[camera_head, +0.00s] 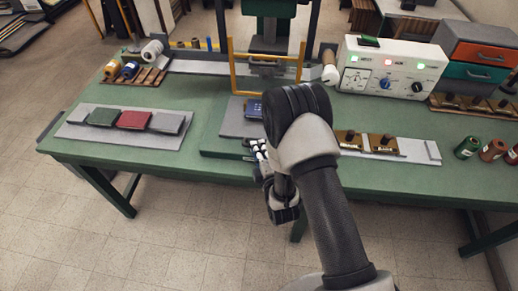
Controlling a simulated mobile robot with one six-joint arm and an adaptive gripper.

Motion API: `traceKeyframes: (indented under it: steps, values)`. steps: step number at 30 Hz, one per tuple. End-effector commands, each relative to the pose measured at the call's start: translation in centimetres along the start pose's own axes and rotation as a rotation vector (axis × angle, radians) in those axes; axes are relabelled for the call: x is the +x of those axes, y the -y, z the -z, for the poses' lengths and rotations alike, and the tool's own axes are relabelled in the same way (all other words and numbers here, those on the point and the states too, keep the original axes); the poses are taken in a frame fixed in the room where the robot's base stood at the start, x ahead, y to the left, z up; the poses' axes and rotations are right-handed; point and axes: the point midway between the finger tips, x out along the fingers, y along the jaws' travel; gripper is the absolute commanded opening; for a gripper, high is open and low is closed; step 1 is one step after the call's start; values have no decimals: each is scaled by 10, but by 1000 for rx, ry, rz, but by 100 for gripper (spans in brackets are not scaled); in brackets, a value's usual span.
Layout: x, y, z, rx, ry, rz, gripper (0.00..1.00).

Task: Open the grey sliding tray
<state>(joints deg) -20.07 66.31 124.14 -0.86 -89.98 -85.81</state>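A flat grey tray-like plate (234,122) lies on the green bench at the centre, under the yellow frame of a press-like machine. A small dark blue item (253,109) lies on it. I take this plate to be the grey sliding tray; my arm covers its right part, so I cannot tell how far it is slid out. My arm's dark end (282,205) hangs in front of the bench's front edge, apart from the plate. My gripper's fingers are not clearly visible, and small black and white parts beside the wrist are too small to identify.
A yellow upright frame (233,65) stands behind the plate. Left is a grey board (80,134) with green, red and grey pads. Right are a white control box (351,62), wooden blocks on a pale strip (415,152), and drawers (484,54). Bare green bench lies at the front left.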

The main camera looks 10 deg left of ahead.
Motion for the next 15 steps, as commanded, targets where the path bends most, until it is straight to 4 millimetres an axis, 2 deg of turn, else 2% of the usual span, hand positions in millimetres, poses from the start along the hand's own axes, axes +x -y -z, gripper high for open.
traceKeyframes:
  steps: [3, 11, 15]
  values:
    - [0, 0, 0, 0, 0, 0, 21]
    - [0, 0, 0, 0, 0, -1, 21]
    - [-8, 0, 0, 0, 0, 2, 21]
